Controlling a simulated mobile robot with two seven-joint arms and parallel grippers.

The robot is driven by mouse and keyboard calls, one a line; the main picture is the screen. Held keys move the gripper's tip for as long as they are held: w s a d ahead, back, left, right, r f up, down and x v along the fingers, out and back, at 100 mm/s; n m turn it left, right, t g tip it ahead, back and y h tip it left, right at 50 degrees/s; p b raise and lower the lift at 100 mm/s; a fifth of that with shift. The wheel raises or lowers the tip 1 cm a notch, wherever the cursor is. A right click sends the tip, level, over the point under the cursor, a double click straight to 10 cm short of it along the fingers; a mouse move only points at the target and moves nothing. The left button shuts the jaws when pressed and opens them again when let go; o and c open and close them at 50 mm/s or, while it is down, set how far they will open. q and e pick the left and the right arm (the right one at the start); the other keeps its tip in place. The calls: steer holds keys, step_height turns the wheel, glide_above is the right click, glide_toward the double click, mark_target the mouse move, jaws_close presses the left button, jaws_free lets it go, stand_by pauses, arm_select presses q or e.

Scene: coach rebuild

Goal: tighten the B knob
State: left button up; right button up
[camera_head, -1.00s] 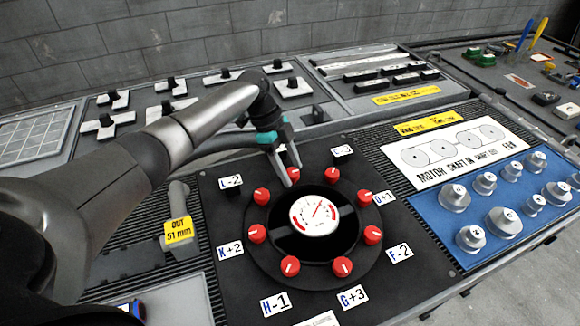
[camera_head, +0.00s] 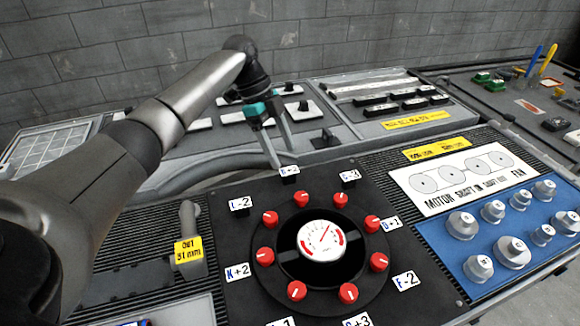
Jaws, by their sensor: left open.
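A black panel (camera_head: 238,312) carries a round gauge (camera_head: 320,240) ringed by several red knobs. The top label (camera_head: 289,171) is small and seems to read B+2. The red knob (camera_head: 301,199) just below it, at the upper left of the ring, appears to be the B knob. My left gripper (camera_head: 282,153) is open and empty. Its two grey fingers point down behind that label, apart from the knob and above it in the picture. The knob is fully visible. My right gripper is not in view.
Other red knobs sit close by, such as the C knob (camera_head: 340,199) and the L knob (camera_head: 270,217). A blue tray (camera_head: 440,262) with several grey sockets lies to the right. A grey tool with a yellow tag (camera_head: 188,250) stands left of the panel.

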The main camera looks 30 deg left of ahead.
arm_select(q)
steer(key=shift+v, duration=1.35)
